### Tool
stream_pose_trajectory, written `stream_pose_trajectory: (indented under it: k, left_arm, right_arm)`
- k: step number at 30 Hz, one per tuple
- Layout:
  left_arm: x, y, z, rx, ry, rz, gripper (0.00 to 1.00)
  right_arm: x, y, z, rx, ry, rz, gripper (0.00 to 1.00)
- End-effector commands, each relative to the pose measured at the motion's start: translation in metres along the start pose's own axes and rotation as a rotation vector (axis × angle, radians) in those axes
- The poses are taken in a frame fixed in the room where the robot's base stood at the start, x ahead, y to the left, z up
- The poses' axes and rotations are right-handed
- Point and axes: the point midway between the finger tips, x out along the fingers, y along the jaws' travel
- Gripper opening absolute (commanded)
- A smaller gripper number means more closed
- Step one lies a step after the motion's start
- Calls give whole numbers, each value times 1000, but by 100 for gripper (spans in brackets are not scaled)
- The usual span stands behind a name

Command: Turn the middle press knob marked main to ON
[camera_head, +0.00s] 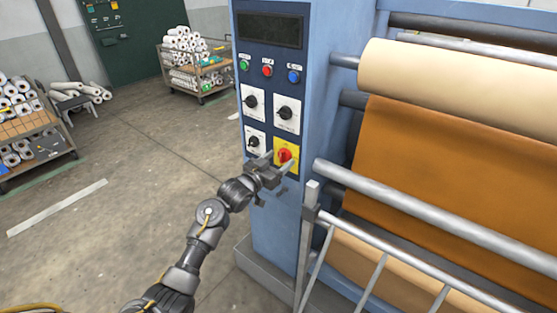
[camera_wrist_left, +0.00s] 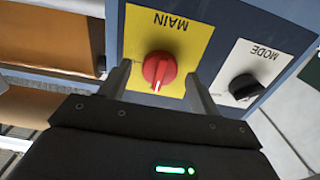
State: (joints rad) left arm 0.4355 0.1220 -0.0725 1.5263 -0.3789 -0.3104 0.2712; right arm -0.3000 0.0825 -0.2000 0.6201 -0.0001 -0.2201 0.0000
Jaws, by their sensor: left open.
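The main knob (camera_head: 284,155) is red on a yellow plate at the lower right of the blue press panel. In the left wrist view the red knob (camera_wrist_left: 159,70) sits below the upside-down word MAIN, with a white pointer mark toward the picture bottom. My left gripper (camera_head: 275,161) is in front of the panel at this knob. Its two fingers (camera_wrist_left: 160,85) are open, one on each side of the knob, with gaps visible; contact is not seen. My right gripper is in neither view.
A black MODE knob (camera_wrist_left: 243,86) on a white plate is beside the main knob. More black knobs (camera_head: 287,112) and coloured buttons (camera_head: 267,71) are above. A metal guard rail (camera_head: 310,230) and rollers (camera_head: 430,210) stand to the right. Open floor (camera_head: 130,170) lies left.

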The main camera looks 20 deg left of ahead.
Motion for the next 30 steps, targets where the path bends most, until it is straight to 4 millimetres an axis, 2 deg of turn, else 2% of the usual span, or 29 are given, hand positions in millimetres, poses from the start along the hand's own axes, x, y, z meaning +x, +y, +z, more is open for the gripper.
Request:
stream_pose_trajectory:
  k: [10, 20, 30]
  left_arm:
    - [4, 0, 0, 0, 1, 0, 63]
    - [4, 0, 0, 0, 0, 0, 20]
    - [4, 0, 0, 54, 0, 0, 19]
  right_arm:
    - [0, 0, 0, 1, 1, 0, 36]
    - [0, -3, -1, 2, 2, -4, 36]
    - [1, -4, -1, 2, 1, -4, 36]
